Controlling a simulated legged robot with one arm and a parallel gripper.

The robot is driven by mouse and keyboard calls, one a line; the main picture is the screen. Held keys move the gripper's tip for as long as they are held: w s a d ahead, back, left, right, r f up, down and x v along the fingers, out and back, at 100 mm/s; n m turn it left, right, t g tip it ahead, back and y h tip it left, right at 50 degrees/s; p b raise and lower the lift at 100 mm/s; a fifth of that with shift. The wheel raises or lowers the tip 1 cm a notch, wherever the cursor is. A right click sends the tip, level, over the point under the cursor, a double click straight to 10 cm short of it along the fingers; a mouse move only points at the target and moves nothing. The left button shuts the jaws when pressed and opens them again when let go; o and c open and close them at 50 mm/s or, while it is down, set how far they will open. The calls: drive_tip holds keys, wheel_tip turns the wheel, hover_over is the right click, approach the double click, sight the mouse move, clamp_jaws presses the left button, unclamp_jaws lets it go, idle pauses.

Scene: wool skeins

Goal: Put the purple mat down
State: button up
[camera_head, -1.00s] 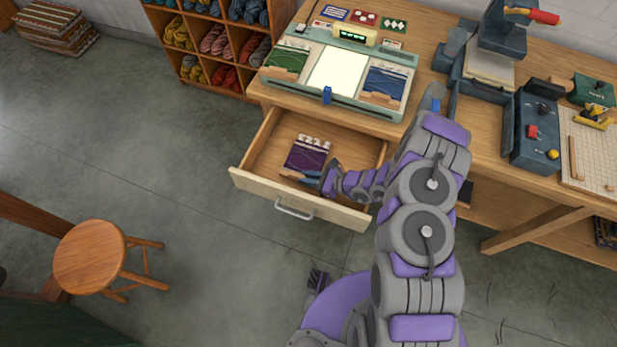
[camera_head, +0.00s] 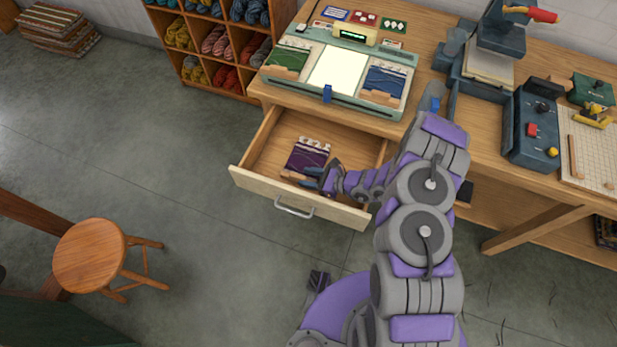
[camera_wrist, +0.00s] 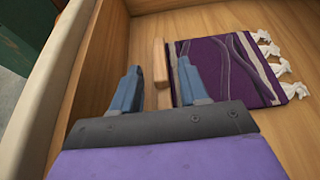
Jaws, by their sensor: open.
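The purple mat (camera_head: 307,159) lies flat on the floor of the open drawer (camera_head: 268,150), its white tassels toward the back. In the wrist view the purple mat (camera_wrist: 228,68) has wavy lines and a wooden bar (camera_wrist: 160,74) along its near edge. My gripper (camera_head: 308,177) is inside the drawer at the near edge of the mat. In the wrist view my gripper (camera_wrist: 158,86) has its blue fingers apart, with the end of the wooden bar in line between them. I cannot tell whether a finger touches the bar.
The drawer's front panel (camera_head: 330,211) and side walls stand close around my gripper. A light panel with green and blue mats (camera_head: 384,86) sits on the bench above. A wooden stool (camera_head: 90,255) stands left on open floor.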

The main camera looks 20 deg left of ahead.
drive_tip(key=shift+s+d+p, duration=0.1)
drive_tip(key=shift+s+p, duration=0.05)
drive_tip(key=shift+p, duration=0.35)
drive_tip(key=v, duration=0.2)
drive_tip(key=p+v, duration=0.1)
drive_tip(key=v, duration=0.2)
drive_tip(key=p+v, duration=0.1)
drive_tip(key=v, duration=0.2)
drive_tip(key=shift+w+r, duration=0.2)
drive_tip(key=shift+w, duration=0.15)
drive_tip(key=shift+a, duration=0.25)
drive_tip(key=shift+a, duration=0.15)
